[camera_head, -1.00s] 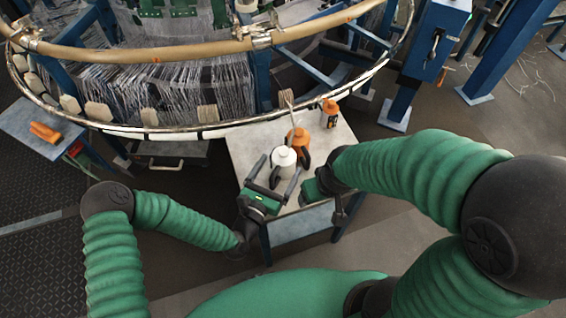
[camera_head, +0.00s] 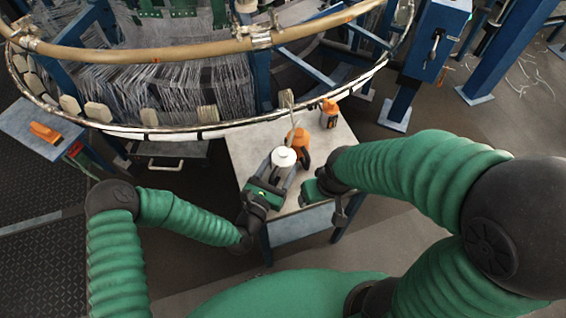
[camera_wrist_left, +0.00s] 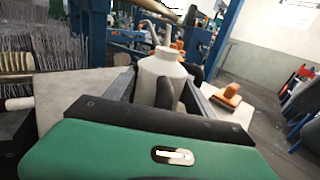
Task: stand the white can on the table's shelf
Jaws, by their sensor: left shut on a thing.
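An orange and black tool (camera_head: 329,113) is at the back right of the table. The loom's ring (camera_head: 210,131) curves over the table's far side. A blue side table (camera_head: 25,125) stands at the left.

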